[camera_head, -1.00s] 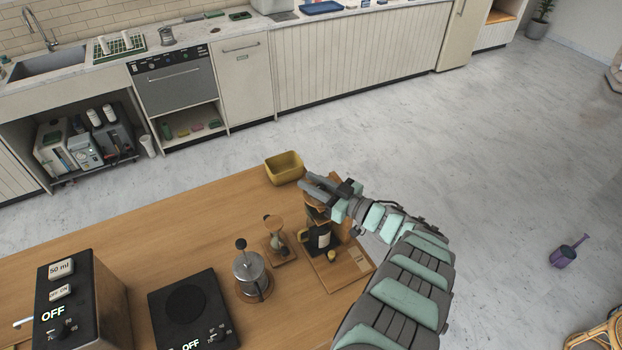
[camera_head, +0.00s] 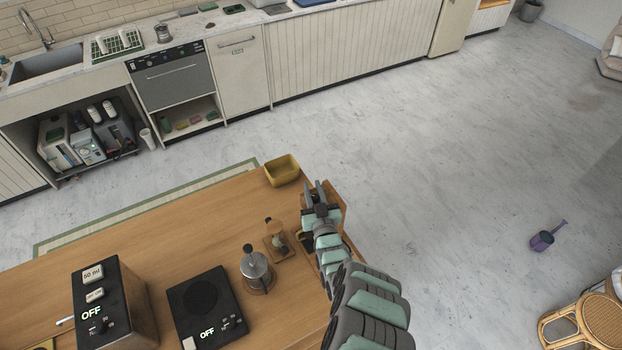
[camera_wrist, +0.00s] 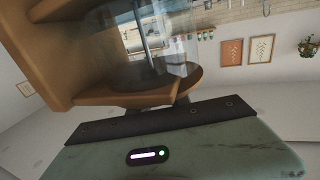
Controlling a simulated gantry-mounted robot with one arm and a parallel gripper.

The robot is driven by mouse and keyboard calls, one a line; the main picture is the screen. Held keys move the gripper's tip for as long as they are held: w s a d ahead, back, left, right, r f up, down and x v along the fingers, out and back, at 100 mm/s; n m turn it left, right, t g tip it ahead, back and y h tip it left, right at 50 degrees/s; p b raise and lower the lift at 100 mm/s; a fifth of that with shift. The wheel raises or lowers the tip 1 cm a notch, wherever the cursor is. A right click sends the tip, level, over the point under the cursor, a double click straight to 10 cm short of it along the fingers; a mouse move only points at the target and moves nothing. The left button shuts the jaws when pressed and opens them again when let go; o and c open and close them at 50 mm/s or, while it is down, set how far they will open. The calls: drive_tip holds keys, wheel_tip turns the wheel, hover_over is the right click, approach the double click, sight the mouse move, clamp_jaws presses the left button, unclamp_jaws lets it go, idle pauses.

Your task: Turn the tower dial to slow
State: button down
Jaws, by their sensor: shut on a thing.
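The wooden drip tower (camera_head: 338,193) stands at the right end of the table, mostly covered by my gripper and forearm in the head view. My gripper (camera_head: 319,190) is at the tower, its two fingers pointing away toward the far side. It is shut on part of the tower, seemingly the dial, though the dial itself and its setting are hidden. In the wrist view, the tower's brown wooden frame (camera_wrist: 55,50) and a clear glass vessel (camera_wrist: 150,40) are very close, above the gripper's mint-green body.
A yellow bin (camera_head: 282,170) sits at the table's far corner. Left of the tower are a small hourglass-shaped brewer (camera_head: 276,240), a French press (camera_head: 256,270), a black scale-like plate (camera_head: 203,303) and a boxy grinder (camera_head: 110,305). Open floor lies to the right.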

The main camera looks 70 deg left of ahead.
drive_tip(key=shift+w+r+m+t+h+p, duration=0.15)
drive_tip(key=shift+m+t+h+p, duration=0.25)
drive_tip(key=shift+m+t+p, duration=0.65)
drive_tip(key=shift+w+t+b, duration=0.1)
drive_tip(key=shift+t+b, duration=0.3)
drive_tip(key=shift+t, duration=0.05)
drive_tip(key=c, duration=1.2)
unclamp_jaws()
drive_tip(key=shift+d, duration=0.15)
